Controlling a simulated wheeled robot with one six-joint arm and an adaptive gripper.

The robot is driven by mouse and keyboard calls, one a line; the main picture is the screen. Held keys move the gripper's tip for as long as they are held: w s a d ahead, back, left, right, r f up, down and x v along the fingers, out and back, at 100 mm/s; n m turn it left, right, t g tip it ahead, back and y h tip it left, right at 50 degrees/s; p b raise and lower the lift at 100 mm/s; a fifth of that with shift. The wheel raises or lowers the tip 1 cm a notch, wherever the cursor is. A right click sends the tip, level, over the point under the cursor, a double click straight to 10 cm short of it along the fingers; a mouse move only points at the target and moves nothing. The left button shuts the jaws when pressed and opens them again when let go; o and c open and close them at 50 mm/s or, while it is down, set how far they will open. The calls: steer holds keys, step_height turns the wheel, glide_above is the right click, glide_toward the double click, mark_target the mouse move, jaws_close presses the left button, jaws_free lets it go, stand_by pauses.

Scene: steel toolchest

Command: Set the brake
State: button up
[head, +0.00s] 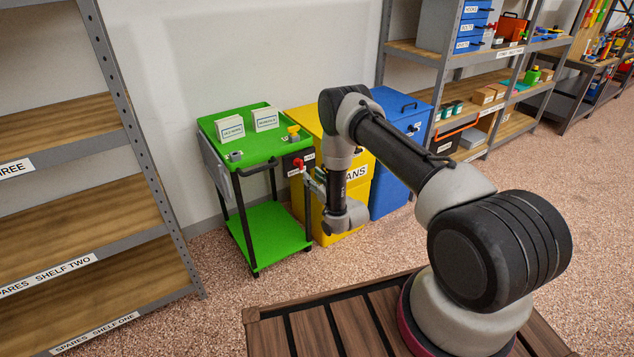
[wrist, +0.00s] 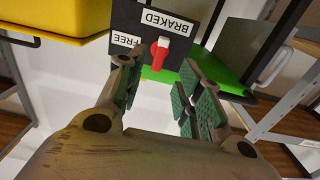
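A green cart (head: 268,228) stands by the wall with a black brake panel (head: 289,162) at its right front corner. A red brake lever (head: 299,165) sits on that panel. In the wrist view, which is upside down, the red lever (wrist: 158,54) lies between the BRAKED label (wrist: 164,20) and the FREE label (wrist: 126,39). I cannot tell which label it is set to. My gripper (wrist: 160,72) is open, with its green-padded fingers on either side of the lever and no clear contact. In the head view my gripper (head: 314,181) is close to the panel and small.
Two signs and small fittings stand on the cart's green top (head: 258,143). A yellow cabinet (head: 307,122) and a blue cabinet (head: 390,172) stand right of the cart. A grey shelf unit (head: 122,110) is on the left. The floor in front of the cart is clear.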

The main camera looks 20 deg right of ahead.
steer(key=v, duration=0.2)
steer(key=shift+s+d, duration=0.15)
steer(key=shift+s, duration=0.25)
